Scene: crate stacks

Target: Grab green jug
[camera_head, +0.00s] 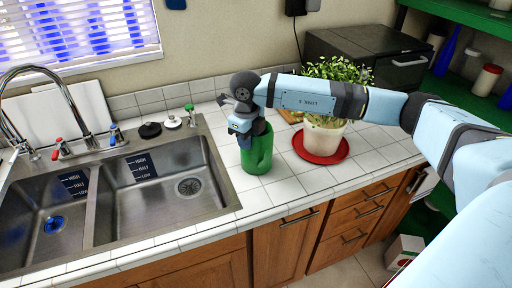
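The green jug (256,156) stands upright on the white tiled counter, just right of the sink. My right arm reaches in from the right above the counter. My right gripper (239,124) is at the top of the jug and covers part of its rim on the left side. The fingers are small and partly hidden, so I cannot tell whether they are open or shut on the jug. My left gripper is not in view.
A potted plant (323,133) on a red saucer (321,148) stands right of the jug, behind my arm. The double sink (160,187) lies to the left. A dark box-shaped appliance (368,50) and green shelves (470,50) are at the back right.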

